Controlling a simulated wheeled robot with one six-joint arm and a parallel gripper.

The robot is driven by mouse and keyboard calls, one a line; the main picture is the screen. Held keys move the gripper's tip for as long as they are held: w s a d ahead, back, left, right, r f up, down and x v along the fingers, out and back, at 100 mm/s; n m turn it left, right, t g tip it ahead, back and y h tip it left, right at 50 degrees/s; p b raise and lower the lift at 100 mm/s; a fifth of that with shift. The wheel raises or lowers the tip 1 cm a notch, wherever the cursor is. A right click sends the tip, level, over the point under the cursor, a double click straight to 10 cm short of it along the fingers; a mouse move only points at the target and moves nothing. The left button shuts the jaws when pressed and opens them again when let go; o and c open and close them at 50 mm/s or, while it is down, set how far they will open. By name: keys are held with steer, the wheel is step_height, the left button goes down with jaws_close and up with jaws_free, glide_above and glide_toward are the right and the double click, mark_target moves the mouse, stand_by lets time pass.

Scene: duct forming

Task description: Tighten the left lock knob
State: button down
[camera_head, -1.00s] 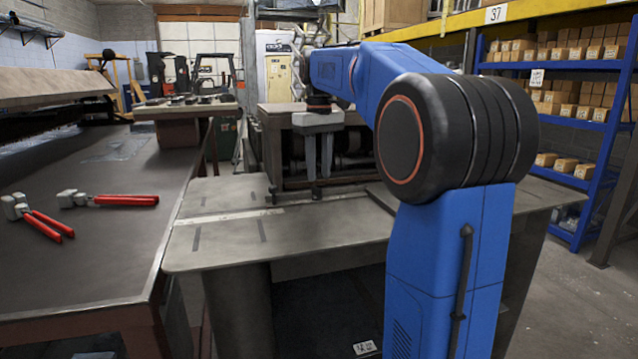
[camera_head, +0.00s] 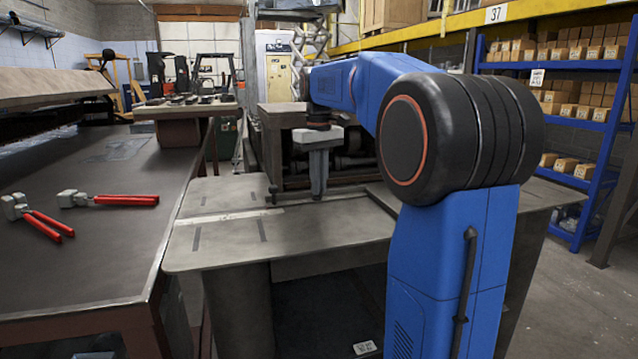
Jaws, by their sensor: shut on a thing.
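My gripper (camera_head: 318,192) points straight down over the back part of the grey metal worktable (camera_head: 330,228). Its fingers line up one behind the other in this view, with their tips low at the table. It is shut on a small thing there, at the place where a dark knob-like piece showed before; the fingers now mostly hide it. I cannot tell for certain that this is the left lock knob. A small dark upright piece (camera_head: 272,194) stands to the left of the fingers, apart from them.
A dark bench (camera_head: 110,235) with two red-handled tools (camera_head: 125,200) (camera_head: 45,225) lies on the left. A dark machine frame (camera_head: 270,150) stands close behind my gripper. Blue shelves (camera_head: 585,125) with boxes stand at the right. The table's front is clear.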

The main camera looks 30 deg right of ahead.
steer(key=shift+a+m, duration=0.2)
steer(key=shift+m, duration=1.8)
steer(key=c, duration=1.9)
jaws_free()
steer(key=shift+o, duration=0.2)
step_height(320, 180, up, 17)
steer(key=shift+r, duration=0.2)
